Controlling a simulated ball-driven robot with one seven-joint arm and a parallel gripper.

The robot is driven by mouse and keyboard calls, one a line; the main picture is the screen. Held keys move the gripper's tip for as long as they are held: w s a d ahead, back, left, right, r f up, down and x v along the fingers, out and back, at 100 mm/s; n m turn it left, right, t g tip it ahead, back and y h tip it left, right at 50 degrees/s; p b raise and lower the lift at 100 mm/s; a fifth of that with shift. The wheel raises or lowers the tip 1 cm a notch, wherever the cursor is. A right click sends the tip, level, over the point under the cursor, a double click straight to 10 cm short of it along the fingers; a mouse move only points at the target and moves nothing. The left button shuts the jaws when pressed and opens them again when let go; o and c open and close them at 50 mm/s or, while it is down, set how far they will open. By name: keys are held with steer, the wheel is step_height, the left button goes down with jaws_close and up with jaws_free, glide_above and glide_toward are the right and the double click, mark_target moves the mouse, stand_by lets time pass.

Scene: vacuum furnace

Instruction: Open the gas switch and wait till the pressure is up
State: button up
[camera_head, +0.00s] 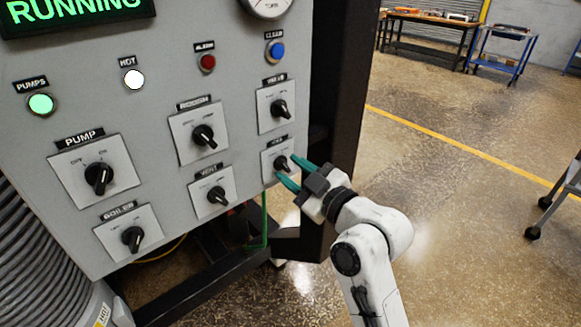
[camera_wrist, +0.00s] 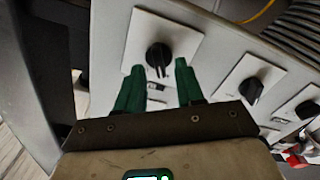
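The gas switch seems to be the black rotary knob (camera_head: 281,163) on the panel's lower right plate; its small label is hard to read. In the wrist view the knob (camera_wrist: 158,56) sits on its white plate, pointing toward my gripper. My gripper (camera_head: 286,171) has two green fingers, spread open, one on each side of the knob. In the wrist view the open fingertips (camera_wrist: 157,68) are level with the knob's near edge; I cannot tell whether they touch it. A round gauge (camera_head: 267,5) marked in Torr is cut off at the top, so its reading is hidden.
The display (camera_head: 75,12) reads RUNNING. The pumps lamp (camera_head: 41,104) glows green and the hot lamp (camera_head: 134,79) white. Open floor (camera_head: 440,210) lies to the right.

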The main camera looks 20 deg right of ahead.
steer(key=shift+w+a, duration=0.15)
steer(key=shift+w, duration=0.4)
jaws_close()
